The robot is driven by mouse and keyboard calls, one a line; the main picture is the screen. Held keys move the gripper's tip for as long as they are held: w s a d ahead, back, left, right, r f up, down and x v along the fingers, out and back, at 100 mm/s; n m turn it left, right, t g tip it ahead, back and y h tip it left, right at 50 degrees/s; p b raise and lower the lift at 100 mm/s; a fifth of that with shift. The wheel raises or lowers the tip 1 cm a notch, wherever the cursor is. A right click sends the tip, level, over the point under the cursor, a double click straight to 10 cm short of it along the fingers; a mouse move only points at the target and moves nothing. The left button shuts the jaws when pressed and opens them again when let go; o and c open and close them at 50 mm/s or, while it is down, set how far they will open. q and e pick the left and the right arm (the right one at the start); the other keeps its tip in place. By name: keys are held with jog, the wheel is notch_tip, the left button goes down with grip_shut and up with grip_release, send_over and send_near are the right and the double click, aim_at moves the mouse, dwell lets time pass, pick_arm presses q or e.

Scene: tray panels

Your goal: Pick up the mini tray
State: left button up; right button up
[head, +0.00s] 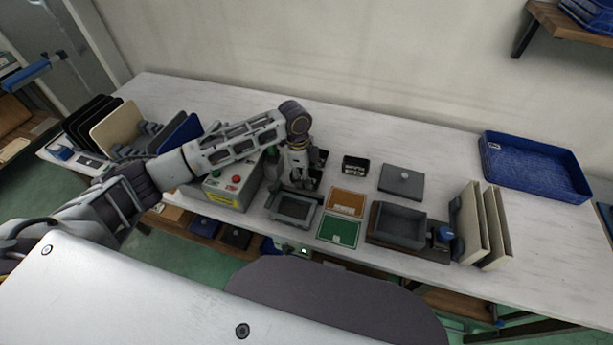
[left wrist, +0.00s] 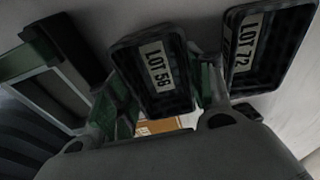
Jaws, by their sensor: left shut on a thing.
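A small black mini tray (left wrist: 158,78) with a white label starting "LOT 5" sits between the green-padded fingers of my left gripper (left wrist: 165,95) in the left wrist view. The gripper is shut on it. In the head view my left gripper (head: 302,180) points down over the table behind the grey framed fixture, and it largely hides the held tray. A second black mini tray labelled "LOT 72" (left wrist: 250,48) is beside the held one; in the head view a small black tray (head: 355,166) stands to the right of the gripper. My right gripper is not in view.
A button box (head: 232,186) stands left of the gripper, and the grey framed fixture (head: 293,207) is in front. Orange (head: 346,202) and green (head: 339,230) cards, a grey box (head: 398,224), a grey lid (head: 401,182) and upright panels (head: 475,225) are to the right. A blue tray (head: 535,165) is at far right.

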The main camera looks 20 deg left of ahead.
pick_arm(q)
notch_tip(320, 180, up, 10)
jog(key=shift+r, duration=0.2)
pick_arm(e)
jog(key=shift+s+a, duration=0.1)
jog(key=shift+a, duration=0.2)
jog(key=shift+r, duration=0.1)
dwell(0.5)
